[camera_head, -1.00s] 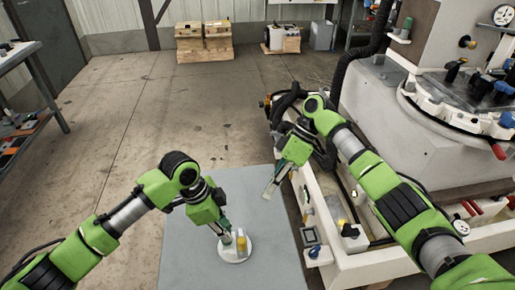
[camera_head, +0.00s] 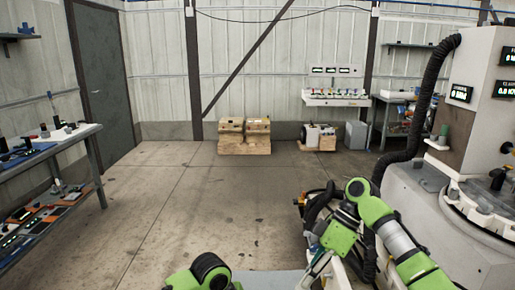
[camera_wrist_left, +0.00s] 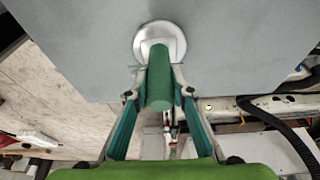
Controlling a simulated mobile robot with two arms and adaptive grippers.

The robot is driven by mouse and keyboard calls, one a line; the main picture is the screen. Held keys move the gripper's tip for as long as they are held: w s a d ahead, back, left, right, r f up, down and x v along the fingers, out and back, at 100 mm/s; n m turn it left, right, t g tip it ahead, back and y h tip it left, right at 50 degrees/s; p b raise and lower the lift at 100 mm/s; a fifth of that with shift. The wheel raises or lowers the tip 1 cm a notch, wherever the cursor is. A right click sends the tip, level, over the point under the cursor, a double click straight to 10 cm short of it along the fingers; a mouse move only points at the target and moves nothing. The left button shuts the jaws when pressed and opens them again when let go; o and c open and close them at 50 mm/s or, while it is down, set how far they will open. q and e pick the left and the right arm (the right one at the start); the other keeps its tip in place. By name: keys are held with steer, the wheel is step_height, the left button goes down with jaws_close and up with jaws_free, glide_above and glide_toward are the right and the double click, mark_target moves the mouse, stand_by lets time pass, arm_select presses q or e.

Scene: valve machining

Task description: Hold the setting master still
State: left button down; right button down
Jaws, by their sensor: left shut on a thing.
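In the left wrist view, the setting master shows as a round pale disc base (camera_wrist_left: 172,36) with a green cylinder (camera_wrist_left: 160,80) pointing towards the camera. My left gripper (camera_wrist_left: 162,93) is shut on the green cylinder, one finger on each side. The disc rests against the grey surface (camera_wrist_left: 235,45). In the head view the setting master and left gripper are out of frame; only part of my left arm shows at the bottom. My right gripper (camera_head: 318,270) points down at the bottom, beside the machine; its finger gap is unclear.
The white machine (camera_head: 440,215) stands at the right, with a black hose (camera_head: 410,125). A bench (camera_head: 60,145) with tools is at the left. Wooden crates (camera_head: 244,137) stand by the back wall. The floor between is clear.

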steer(key=shift+r, duration=0.3)
arm_select(q)
steer(key=c, duration=1.7)
jaws_free()
steer(key=d+p+v, duration=0.2)
steer(key=p+v, duration=0.7)
steer(key=v, duration=1)
steer(key=shift+r, duration=0.65)
arm_select(e)
step_height(320, 180, up, 9)
steer(key=shift+r, duration=0.2)
arm_select(q)
steer(key=shift+d, duration=0.1)
arm_select(e)
steer(key=shift+f, duration=0.1)
